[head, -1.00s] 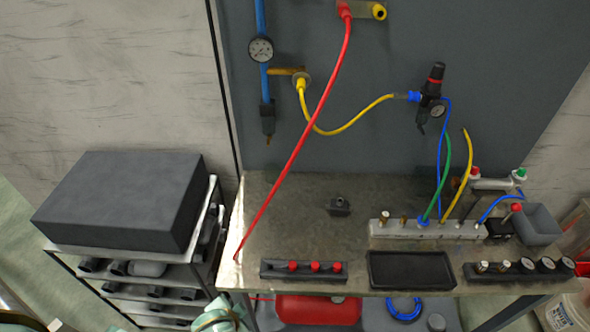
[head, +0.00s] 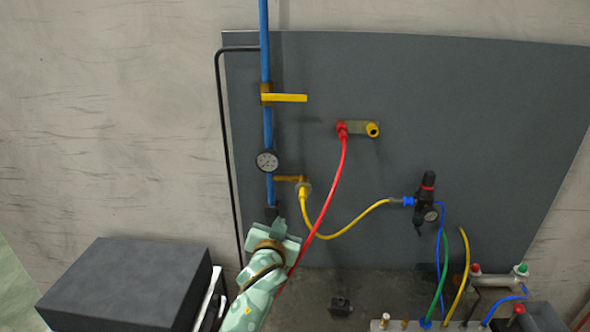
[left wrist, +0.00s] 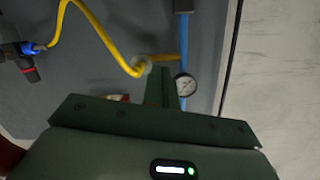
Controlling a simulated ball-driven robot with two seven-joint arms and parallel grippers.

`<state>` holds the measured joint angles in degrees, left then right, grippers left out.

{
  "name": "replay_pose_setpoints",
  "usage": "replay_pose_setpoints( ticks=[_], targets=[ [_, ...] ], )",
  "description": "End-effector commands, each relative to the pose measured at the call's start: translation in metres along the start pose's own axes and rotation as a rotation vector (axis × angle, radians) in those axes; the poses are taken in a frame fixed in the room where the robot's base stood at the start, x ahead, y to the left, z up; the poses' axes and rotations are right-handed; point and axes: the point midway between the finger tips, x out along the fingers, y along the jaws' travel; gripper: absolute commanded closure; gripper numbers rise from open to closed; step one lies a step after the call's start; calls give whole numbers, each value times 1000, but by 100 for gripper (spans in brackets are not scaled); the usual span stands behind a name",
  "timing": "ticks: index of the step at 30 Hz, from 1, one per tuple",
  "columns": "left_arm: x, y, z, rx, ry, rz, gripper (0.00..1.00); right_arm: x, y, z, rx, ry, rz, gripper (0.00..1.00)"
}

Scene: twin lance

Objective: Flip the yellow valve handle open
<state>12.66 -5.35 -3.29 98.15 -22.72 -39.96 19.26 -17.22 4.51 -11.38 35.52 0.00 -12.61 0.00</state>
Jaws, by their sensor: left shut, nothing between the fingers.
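The yellow valve handle (head: 290,98) sticks out level to the right from the blue vertical pipe (head: 268,135), high on the grey panel. My left gripper (head: 279,228) is shut and empty, below the handle and in front of the panel, near the lower end of the blue pipe. In the left wrist view its shut fingers (left wrist: 158,88) point at the panel beside the round gauge (left wrist: 186,85). The yellow handle is not seen in the left wrist view. My right gripper is not in view.
A gauge (head: 267,161) sits on the pipe between handle and gripper. A red hose (head: 335,190) hangs close to the right of my left arm. A yellow hose (head: 345,232) runs to a black regulator (head: 426,200). A dark block (head: 125,285) stands at lower left.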

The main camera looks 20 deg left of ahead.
Motion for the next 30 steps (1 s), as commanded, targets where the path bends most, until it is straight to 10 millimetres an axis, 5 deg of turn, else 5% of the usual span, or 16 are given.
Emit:
replay_pose_setpoints(
  ticks=[1,6,12,17,30],
  targets=[
    [6,-10,-52,-47,78,-22,100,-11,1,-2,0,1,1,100],
    [8,-38,-179,-176,299,-77,100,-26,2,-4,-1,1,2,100],
    [-2,-59,-266,-265,459,-102,100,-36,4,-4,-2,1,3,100],
    [-7,-65,-287,-288,500,-107,100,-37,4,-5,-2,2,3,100],
    [-8,-64,-289,-287,501,-107,100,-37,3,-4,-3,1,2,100]
  ],
)
